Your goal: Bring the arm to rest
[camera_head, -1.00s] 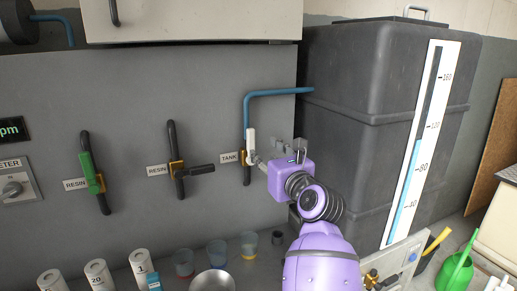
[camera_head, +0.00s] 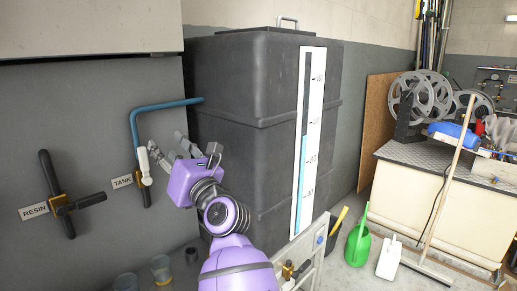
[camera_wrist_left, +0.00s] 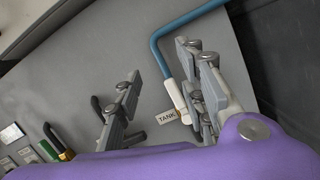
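My left arm is purple and comes up from the bottom of the head view. Its left gripper (camera_head: 167,152) is in front of the grey panel, beside the TANK valve's white handle (camera_head: 144,162). In the left wrist view the gripper (camera_wrist_left: 160,70) has its two grey fingers spread wide with nothing clasped between them. The white handle (camera_wrist_left: 177,94) shows beyond the fingers, close to the right one in the picture; I cannot tell whether they touch. My right gripper is not in view.
A large dark tank (camera_head: 245,125) with a level gauge (camera_head: 310,140) stands right of the arm. A RESIN valve (camera_head: 62,200) is at left. Cups (camera_head: 160,268) stand below. A green watering can (camera_head: 358,243), a broom (camera_head: 452,180) and a bench with reels (camera_head: 422,97) are at right.

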